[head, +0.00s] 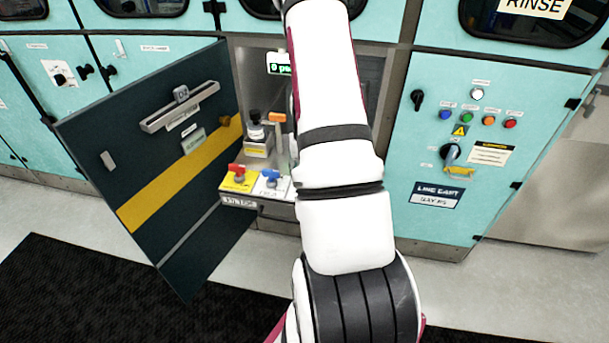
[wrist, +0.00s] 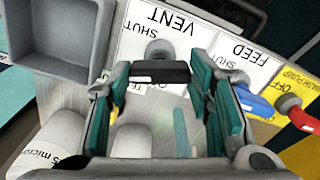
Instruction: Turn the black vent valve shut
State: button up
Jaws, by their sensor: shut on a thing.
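The black vent valve handle (wrist: 160,72) lies crosswise in the wrist view, just below a round grey hub. The white plate (wrist: 150,38) behind it reads VENT and SHUT, upside down in this view. My gripper (wrist: 160,85) has its teal-padded fingers on either side of the handle, shut on it. Part of the plate's lettering is covered by the left finger. In the head view my own arm hides the vent valve and the gripper.
A blue feed handle (wrist: 252,100) and a red handle (wrist: 299,118) are close right of my gripper. A grey box (wrist: 70,40) and white cylinders (wrist: 55,135) are at the left. The open dark cabinet door (head: 150,150) stands left of my arm.

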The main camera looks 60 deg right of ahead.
jog(key=shift+m+b, duration=0.55)
jog(key=shift+m, duration=1.45)
jog(key=o, duration=1.1)
jog(key=shift+o, duration=0.2)
notch_tip(320, 180, up, 12)
jog(key=shift+a, duration=0.1)
